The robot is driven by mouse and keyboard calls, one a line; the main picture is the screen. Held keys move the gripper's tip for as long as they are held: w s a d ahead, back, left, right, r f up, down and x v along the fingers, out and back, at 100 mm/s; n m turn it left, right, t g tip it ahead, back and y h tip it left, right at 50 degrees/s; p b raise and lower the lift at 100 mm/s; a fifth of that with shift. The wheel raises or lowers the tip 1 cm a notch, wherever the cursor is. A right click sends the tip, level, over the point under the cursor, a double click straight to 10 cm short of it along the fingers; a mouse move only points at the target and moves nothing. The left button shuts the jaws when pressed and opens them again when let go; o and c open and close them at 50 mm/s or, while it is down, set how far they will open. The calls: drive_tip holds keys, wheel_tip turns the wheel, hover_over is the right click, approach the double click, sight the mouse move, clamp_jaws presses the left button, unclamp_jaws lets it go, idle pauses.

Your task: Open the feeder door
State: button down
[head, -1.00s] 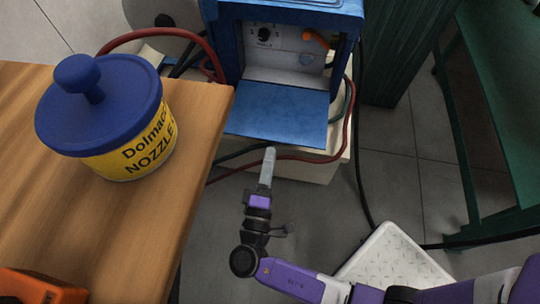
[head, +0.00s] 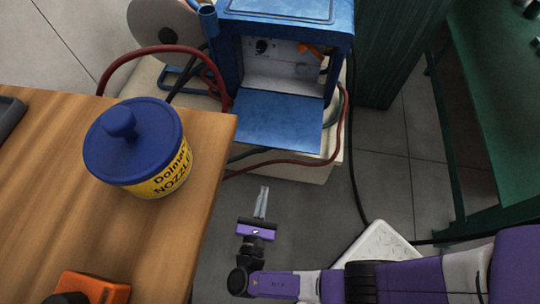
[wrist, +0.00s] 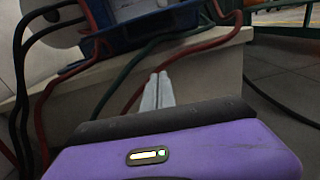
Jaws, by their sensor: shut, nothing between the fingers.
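The blue wire feeder (head: 228,70) stands on a pale base in the head view. Its door (head: 278,121) is a blue panel folded down and out to the front, roughly level, so the pale interior (head: 283,72) with a dial and an orange part shows. My gripper (head: 263,188) is below and in front of the door, apart from it, with its fingers pointing towards the base. The fingers are together and empty. In the wrist view my gripper (wrist: 159,76) shows its closed fingers in front of the pale base, with the feeder's blue underside above.
A wooden table (head: 60,210) with a blue-lidded yellow pot (head: 160,183) stands at the left. Red hoses (head: 262,169) and dark cables run around the pale base (head: 305,172). A white step (head: 378,242) stands at the lower right, and a green bench (head: 500,110) at the right.

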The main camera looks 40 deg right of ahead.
drive_tip(key=b+x, duration=0.1)
drive_tip(key=x, duration=0.8)
drive_tip(key=shift+w+d+f+b, duration=0.1)
drive_tip(key=shift+w+d+b, duration=0.1)
drive_tip(key=shift+b, duration=0.2)
drive_tip(key=shift+w+d+r, duration=0.15)
drive_tip(key=shift+d+r, duration=0.05)
drive_tip(key=shift+r, duration=0.5)
drive_tip(key=shift+w+d+r, duration=0.15)
drive_tip(key=shift+d+r, duration=0.05)
drive_tip(key=shift+r, duration=0.5)
drive_tip(key=shift+w+d+r, duration=0.15)
drive_tip(key=shift+d+r, duration=0.05)
drive_tip(key=shift+r, duration=0.5)
drive_tip(key=shift+r+p, duration=0.1)
drive_tip(key=shift+p, duration=0.25)
